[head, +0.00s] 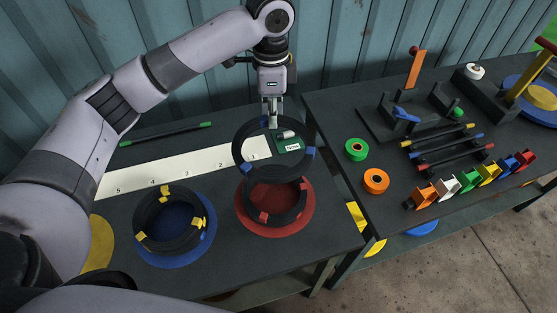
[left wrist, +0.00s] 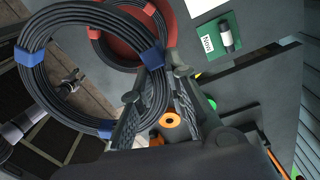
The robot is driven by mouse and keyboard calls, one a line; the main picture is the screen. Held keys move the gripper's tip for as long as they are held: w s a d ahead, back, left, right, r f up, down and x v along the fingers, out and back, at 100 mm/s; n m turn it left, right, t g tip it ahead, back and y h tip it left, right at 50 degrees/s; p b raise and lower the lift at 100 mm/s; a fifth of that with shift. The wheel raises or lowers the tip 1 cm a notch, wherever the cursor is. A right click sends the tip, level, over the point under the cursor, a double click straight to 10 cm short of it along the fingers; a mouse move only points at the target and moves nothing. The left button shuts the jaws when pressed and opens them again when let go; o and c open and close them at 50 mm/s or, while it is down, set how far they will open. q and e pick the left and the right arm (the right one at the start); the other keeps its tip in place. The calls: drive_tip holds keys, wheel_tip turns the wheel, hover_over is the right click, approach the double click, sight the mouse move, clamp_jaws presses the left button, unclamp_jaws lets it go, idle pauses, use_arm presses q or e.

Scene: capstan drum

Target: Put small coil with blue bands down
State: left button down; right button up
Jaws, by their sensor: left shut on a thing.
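The small coil with blue bands (head: 310,153) is a black ring, hanging from my left gripper (head: 271,120). The gripper is shut on its far side. In the left wrist view the coil (left wrist: 31,82) spreads left from the fingers (left wrist: 158,112). In the head view its near edge overlaps a black coil with red bands (head: 300,203), which lies on a red disc (head: 272,230). The held coil looks raised above the table; the exact gap cannot be told. A coil with yellow bands (head: 141,222) lies on a blue disc (head: 180,260). My right gripper is not in view.
A white strip numbered 1 to 5 (head: 185,168) lies behind the discs, with a green card (head: 290,145) at its right end. A yellow disc (head: 100,245) is at left. The right table holds a green spool (head: 356,149), an orange spool (head: 376,181) and a rack (head: 445,145).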

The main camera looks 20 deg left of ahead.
use_arm(q)
drive_tip(key=p, duration=0.2)
hover_over(274, 167)
wheel_tip(274, 167, down, 11)
drive_tip(key=shift+w+r, duration=0.1)
drive_tip(key=shift+r, duration=0.05)
wheel_tip(274, 167, down, 3)
drive_tip(key=shift+f, duration=0.1)
drive_tip(key=shift+f+p, duration=0.3)
drive_tip(key=shift+f, duration=0.25)
drive_tip(key=shift+f, duration=0.25)
drive_tip(key=shift+f, duration=0.3)
drive_tip(key=c, duration=1.6)
unclamp_jaws()
drive_tip(key=shift+o, duration=0.2)
